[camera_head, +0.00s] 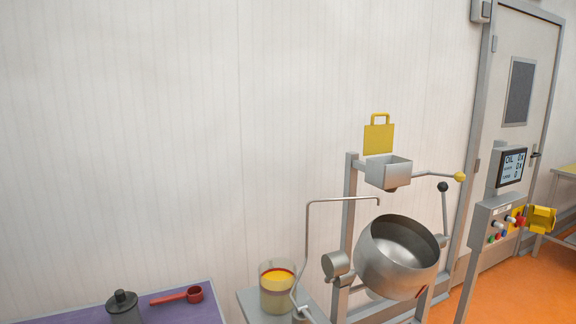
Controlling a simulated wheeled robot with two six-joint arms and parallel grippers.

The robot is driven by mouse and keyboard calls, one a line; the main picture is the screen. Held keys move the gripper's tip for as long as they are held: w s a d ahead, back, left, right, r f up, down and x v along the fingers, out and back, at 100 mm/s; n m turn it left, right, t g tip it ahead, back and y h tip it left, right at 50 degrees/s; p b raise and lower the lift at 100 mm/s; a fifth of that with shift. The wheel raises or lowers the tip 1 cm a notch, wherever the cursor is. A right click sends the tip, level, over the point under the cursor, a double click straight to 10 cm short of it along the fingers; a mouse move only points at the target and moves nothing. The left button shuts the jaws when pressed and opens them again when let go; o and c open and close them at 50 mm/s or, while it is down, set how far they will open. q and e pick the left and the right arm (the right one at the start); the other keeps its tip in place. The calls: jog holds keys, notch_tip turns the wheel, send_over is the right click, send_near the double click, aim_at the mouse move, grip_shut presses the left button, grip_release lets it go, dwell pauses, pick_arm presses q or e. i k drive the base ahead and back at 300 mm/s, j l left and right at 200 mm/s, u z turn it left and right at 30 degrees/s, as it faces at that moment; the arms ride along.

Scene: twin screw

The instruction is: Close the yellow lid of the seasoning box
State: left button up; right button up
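The seasoning box (388,173) is a small grey metal box mounted on the machine's frame, right of the picture's middle. Its yellow lid (379,139) stands upright at the back edge of the box, with a handle loop on top. The lid is open. Neither of my grippers shows in the head view, so nothing of mine is near the lid or the box.
Below the box hangs a tilted steel pot (398,256). A lever with a yellow knob (459,177) sticks out to the right, above a black knob (443,187). A bent pipe (309,240) and a glass jar (277,287) stand left. A control panel (497,219) stands right.

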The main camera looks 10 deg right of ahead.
aim_at(379, 139)
jog(key=i+l+u, duration=0.1)
jog(key=l, duration=0.4)
jog(key=i+l+u, duration=0.1)
jog(key=l, duration=0.35)
jog(key=i+l+u, duration=0.1)
jog(key=l, duration=0.4)
